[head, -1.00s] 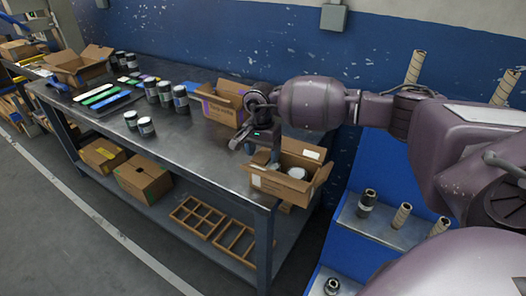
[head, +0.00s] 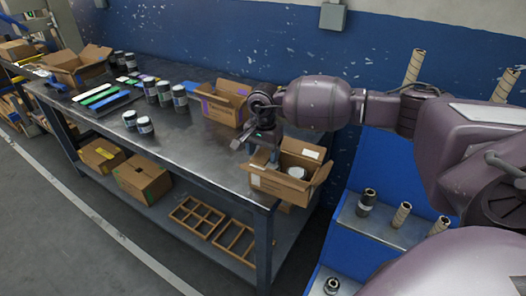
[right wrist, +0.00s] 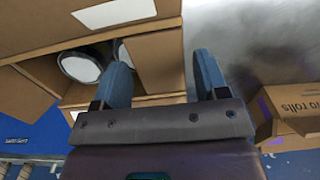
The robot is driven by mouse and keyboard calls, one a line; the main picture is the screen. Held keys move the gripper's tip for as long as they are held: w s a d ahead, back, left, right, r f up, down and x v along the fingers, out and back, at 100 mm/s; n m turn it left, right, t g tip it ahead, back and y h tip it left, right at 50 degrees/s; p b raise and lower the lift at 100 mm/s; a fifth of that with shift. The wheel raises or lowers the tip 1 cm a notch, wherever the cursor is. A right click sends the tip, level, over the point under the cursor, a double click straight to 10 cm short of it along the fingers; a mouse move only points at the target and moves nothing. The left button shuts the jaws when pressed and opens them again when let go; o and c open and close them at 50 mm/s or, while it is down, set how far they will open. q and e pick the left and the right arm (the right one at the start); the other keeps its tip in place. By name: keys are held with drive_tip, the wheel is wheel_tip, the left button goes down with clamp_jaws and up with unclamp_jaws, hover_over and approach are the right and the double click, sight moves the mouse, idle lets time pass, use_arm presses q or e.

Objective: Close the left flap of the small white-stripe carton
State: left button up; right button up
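The small white-stripe carton (head: 282,187) stands at the right end of the table with flaps spread. A white-lidded jar (head: 297,172) shows inside. In the right wrist view, the carton's white stripe (right wrist: 113,12) is at the top and a cardboard flap (right wrist: 160,62) lies between or behind my fingers; I cannot tell if they touch it. My right gripper (head: 257,146) is over the carton's left side, fingers pointing down. In the right wrist view, my right gripper (right wrist: 165,80) has its two blue-grey fingers wide apart. My arm hides part of the carton's left edge. My left gripper is out of view.
A carton with purple marks (head: 226,104) stands behind and left of my gripper. Several dark jars (head: 180,98) and a tray of coloured strips (head: 102,98) are farther left. The front middle of the table (head: 195,150) is clear. A blue shelf unit (head: 365,235) stands at right.

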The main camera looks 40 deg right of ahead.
sight(264, 155)
drive_tip(key=shift+o, duration=0.5)
wheel_tip(264, 155, up, 11)
drive_tip(key=shift+p, duration=0.35)
drive_tip(key=shift+s+f, duration=0.1)
drive_tip(key=shift+f, duration=0.05)
idle(0.3)
